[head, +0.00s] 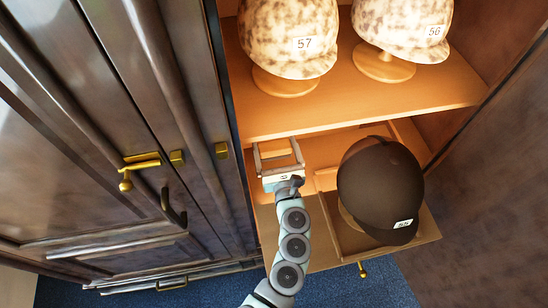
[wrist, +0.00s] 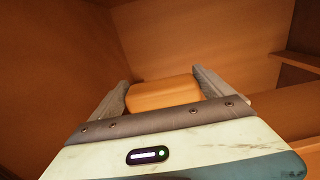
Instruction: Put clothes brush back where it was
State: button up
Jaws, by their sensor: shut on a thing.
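In the head view my gripper (head: 277,157) reaches into the open lower part of the cupboard, at its left side. It is shut on the clothes brush (head: 275,149), an orange-brown wooden block between the two fingers. The brush also shows in the wrist view (wrist: 163,93), with a grey finger of my gripper (wrist: 163,90) on each side of it. Its underside and any bristles are hidden. I cannot tell whether the brush touches the surface under it.
A dark riding hat (head: 380,185) stands on the pulled-out drawer (head: 420,232) to the right of my gripper. Two mottled hats, one marked 57 (head: 285,35) and one marked 56 (head: 405,25), sit on stands on the shelf (head: 340,108) above. A dark door (head: 110,130) is at the left.

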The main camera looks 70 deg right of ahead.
aim_at(275, 159)
jog(key=shift+f+b, duration=0.9)
jog(key=shift+f, duration=2.2)
jog(key=shift+f, duration=0.15)
jog(key=o, duration=1.3)
jog(key=shift+o, duration=0.2)
